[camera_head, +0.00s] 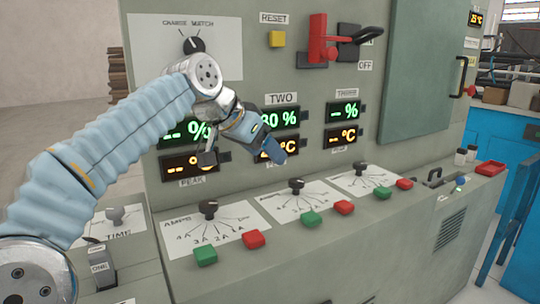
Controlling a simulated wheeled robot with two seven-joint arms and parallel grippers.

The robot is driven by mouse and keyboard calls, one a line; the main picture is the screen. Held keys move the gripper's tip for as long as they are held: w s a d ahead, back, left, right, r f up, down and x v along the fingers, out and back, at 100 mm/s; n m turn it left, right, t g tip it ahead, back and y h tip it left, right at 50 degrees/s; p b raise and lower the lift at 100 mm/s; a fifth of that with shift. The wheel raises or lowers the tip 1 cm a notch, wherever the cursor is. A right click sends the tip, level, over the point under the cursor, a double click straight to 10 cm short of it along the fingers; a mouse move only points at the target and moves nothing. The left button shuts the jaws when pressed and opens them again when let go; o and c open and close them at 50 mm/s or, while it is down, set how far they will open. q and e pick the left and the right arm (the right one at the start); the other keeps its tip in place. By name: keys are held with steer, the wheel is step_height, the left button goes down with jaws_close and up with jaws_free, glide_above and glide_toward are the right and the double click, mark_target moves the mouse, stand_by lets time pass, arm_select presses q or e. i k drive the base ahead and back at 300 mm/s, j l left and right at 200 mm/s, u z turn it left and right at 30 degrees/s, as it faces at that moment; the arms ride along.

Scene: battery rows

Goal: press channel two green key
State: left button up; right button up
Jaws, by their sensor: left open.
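The channel two green key (311,219) is on the sloping console, in the middle group below the display labelled TWO (283,98). A red key (344,207) sits just to its right and a dark rotary knob (296,185) behind it. My left gripper (240,153) is open and empty, in front of the upright panel. It is up and to the left of the green key in the picture, apart from it. It partly covers the channel one and two displays. My right gripper is not in view.
Other green keys (205,256) (383,192) and red keys (253,239) (404,184) flank the middle pair. Knobs (208,208) (360,168) stand up from the console. A red lever switch (319,40) juts from the panel above. The console's front edge is clear.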

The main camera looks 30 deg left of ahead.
mark_target(312, 218)
steer(key=k+l, duration=0.85)
